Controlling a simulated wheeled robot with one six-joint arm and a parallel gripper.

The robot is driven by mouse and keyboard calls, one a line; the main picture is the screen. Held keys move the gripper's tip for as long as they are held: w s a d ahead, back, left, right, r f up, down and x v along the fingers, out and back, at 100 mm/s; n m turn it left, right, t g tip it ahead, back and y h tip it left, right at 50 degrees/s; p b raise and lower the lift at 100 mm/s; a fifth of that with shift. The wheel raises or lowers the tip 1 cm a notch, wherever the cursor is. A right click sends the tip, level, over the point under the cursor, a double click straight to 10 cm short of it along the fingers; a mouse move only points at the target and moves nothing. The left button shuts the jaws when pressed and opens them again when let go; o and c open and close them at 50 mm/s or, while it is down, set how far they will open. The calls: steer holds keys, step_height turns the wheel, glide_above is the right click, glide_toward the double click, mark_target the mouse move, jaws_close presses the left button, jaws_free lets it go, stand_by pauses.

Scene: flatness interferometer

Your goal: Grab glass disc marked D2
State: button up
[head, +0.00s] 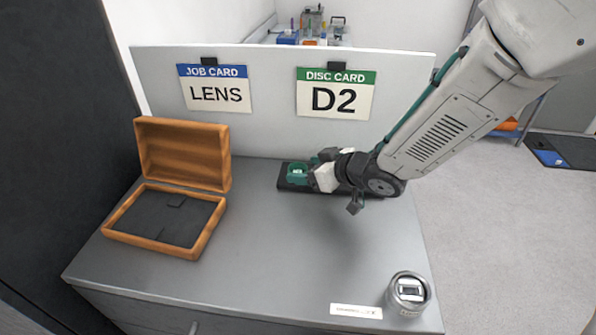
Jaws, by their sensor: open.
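The disc card (336,93) on the upright white panel has a green header and reads D2. My gripper (318,168) is over the back of the grey bench, below this card, and is open. It is close to a green round piece (297,173) with a small pale label, too small to read. This piece is at the left end of a low black tray (284,186). I cannot tell whether the gripper touches it. My gripper and wrist cover much of the tray. No glass disc marked D2 can be made out.
An open wooden case (210,233) with a dark lining stands on the left. A metal cylinder (409,293) with a small window and a white label strip (356,311) are at the front right. The job card (215,90) reads LENS. The bench middle is clear.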

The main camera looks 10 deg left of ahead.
steer(key=shift+x, duration=1.2)
steer(key=c, duration=1.1)
steer(key=shift+r, duration=0.15)
